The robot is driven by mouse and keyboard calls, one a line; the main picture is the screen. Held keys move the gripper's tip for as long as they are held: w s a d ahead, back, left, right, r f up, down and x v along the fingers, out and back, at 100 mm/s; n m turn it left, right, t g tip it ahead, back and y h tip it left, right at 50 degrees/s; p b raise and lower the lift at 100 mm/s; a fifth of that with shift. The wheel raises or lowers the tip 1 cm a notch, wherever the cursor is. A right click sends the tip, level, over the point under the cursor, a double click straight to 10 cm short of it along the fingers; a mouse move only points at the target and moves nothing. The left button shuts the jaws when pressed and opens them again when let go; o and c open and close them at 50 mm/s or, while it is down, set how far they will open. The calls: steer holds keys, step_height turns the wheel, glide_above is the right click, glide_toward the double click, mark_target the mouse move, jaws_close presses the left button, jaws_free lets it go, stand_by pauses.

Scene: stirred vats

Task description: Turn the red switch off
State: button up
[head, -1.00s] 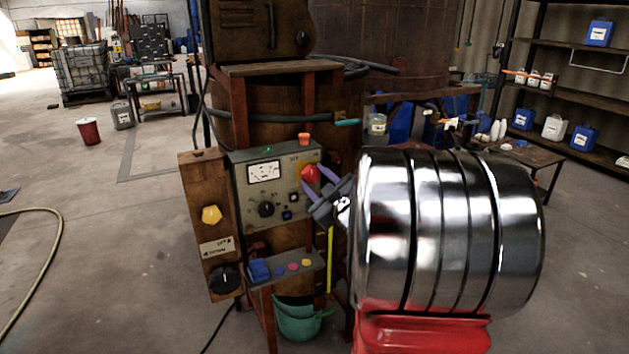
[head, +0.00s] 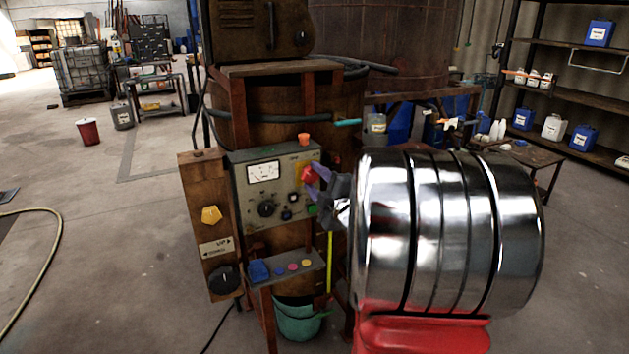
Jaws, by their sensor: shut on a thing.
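The red switch (head: 307,174) is on the upper right of the grey control panel (head: 243,206). A yellow plate (head: 302,160) shows behind it. My gripper (head: 315,180) comes in from the right, with its purple fingers closed on the red switch, one above and one lower. The fingers hide part of the switch's right side. No lettering by the switch is readable from here.
The panel also carries a meter (head: 263,172), a black dial (head: 266,208), a green button (head: 312,210) and an orange knob (head: 304,139) on top. A ledge (head: 288,279) with coloured buttons juts out below. A hose (head: 270,118) runs above.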

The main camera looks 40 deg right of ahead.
steer(key=shift+a+f, duration=0.15)
steer(key=shift+a, duration=0.05)
steer(key=o, duration=1.1)
steer(key=shift+c, duration=0.2)
steer(key=shift+d, duration=0.1)
steer(key=v, duration=1.3)
steer(key=shift+s, duration=0.35)
steer(key=shift+a, duration=0.2)
